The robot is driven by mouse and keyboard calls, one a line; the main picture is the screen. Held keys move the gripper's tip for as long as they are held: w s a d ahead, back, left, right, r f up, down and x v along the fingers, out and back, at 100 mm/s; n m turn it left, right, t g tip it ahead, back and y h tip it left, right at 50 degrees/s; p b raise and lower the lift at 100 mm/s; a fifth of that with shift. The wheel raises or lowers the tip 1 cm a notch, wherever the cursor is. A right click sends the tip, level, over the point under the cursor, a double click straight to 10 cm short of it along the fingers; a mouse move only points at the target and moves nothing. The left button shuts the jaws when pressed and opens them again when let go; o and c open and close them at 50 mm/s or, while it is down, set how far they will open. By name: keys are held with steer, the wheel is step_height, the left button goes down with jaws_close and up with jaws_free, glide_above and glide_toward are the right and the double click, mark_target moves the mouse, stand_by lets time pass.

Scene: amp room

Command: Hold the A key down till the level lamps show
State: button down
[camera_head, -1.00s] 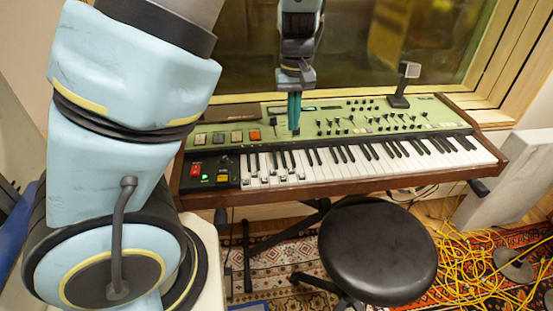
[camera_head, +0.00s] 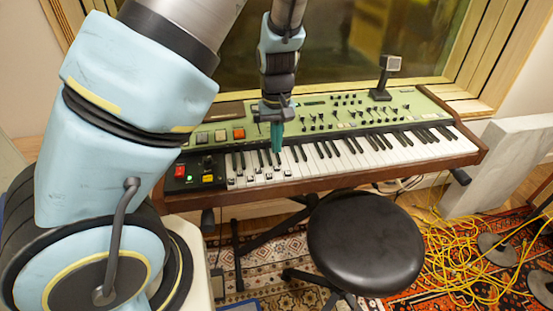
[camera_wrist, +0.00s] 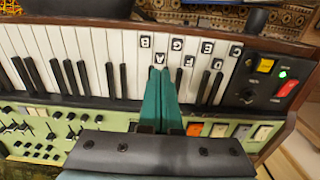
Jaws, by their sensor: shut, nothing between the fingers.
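The green keyboard (camera_head: 330,125) stands below the window. Its lettered white keys are at its left end in the head view. In the wrist view they appear upside down, and the A key (camera_wrist: 160,59) lies between the B key (camera_wrist: 145,43) and the G key (camera_wrist: 177,45). My gripper (camera_head: 277,151) is shut and empty, pointing down over the lettered keys. In the wrist view its teal fingertips (camera_wrist: 159,70) are right beside the A label. I cannot tell whether they touch the key. I cannot make out any lit level lamps.
A control block with a green light (camera_wrist: 282,74) and a red switch (camera_wrist: 288,88) sits beside the C key. A small box on a stand (camera_head: 384,77) rests on the keyboard's back right. A black stool (camera_head: 365,243) stands in front, with yellow cables (camera_head: 460,250) on the floor.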

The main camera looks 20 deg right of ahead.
mark_target(276, 169)
step_height(276, 169, down, 6)
steer(key=shift+r, duration=0.15)
stand_by(0.4)
steer(key=shift+f+b, duration=0.65)
steer(key=shift+f, duration=0.2)
steer(key=shift+s+a+f+b, duration=0.15)
steer(key=shift+f+b, duration=0.15)
steer(key=shift+f, duration=0.25)
steer(key=shift+s, duration=0.2)
stand_by(0.7)
steer(key=shift+r+p, duration=0.4)
steer(key=shift+r, duration=0.05)
step_height(276, 169, up, 14)
steer(key=p, duration=0.2)
steer(key=shift+w, duration=0.35)
